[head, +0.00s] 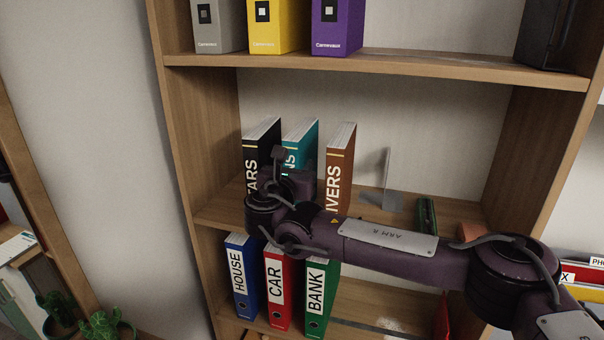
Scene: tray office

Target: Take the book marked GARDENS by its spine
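A teal book (301,136) stands upright on the middle shelf between a black book and a brown book. My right gripper (279,164) is in front of the black and teal books, near the left edge of the teal spine. Its fingers are mostly hidden by the wrist, so I cannot tell whether they are open or touching the book. My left gripper is not in view.
The black book (262,137) reads "TARS" and the brown book (339,165) reads "IVERS"; both stand close by. A clear bookend (386,178) and dark green object (426,216) are to the right.

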